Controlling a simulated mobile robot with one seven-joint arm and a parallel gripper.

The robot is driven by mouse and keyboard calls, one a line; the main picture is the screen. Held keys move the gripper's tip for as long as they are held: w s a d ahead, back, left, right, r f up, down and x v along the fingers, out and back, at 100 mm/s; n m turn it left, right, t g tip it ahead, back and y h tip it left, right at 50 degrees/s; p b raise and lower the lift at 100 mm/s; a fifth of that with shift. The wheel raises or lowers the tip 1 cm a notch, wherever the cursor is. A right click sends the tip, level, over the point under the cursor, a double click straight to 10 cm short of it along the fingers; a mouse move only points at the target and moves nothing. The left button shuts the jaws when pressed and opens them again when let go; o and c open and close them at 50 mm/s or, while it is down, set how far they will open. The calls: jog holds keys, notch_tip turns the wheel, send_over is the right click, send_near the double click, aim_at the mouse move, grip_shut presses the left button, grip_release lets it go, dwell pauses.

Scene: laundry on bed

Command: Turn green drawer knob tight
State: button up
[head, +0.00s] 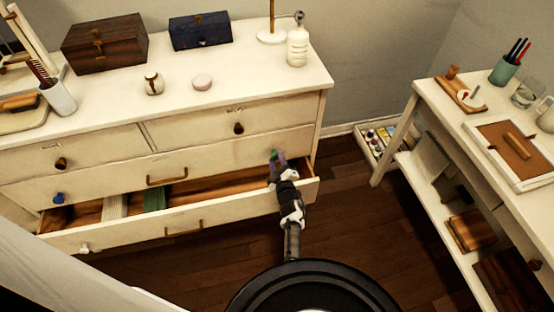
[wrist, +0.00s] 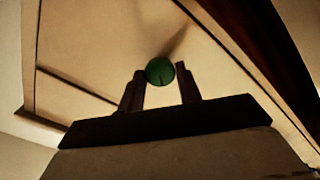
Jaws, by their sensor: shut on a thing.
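The green drawer knob (head: 273,154) is on the right end of the dresser's middle drawer front, partly covered by my gripper in the head view. In the wrist view the round green knob (wrist: 160,71) sits between my two dark fingertips. My gripper (head: 279,160) is shut on it; the wrist view also shows my gripper (wrist: 160,82) from behind. How tight the knob sits cannot be told.
The bottom drawer (head: 222,215) stands open below my gripper, holding folded cloth (head: 155,199). A blue knob (head: 58,197) is at the middle drawer's left end. A white shelf table (head: 425,98) stands to the right, with bare floor (head: 345,200) between.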

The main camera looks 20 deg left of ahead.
jog(key=m+p, duration=0.1)
jog(key=m, duration=0.3)
jog(key=shift+r+m, duration=0.1)
jog(key=shift+m, duration=0.2)
jog(key=shift+m+p, duration=0.9)
jog(key=shift+m, duration=1.7)
jog(key=o, duration=1)
jog(key=p+v, duration=0.2)
jog(key=v, duration=1.1)
jog(key=shift+s+d, duration=0.25)
jog(key=shift+s, duration=0.1)
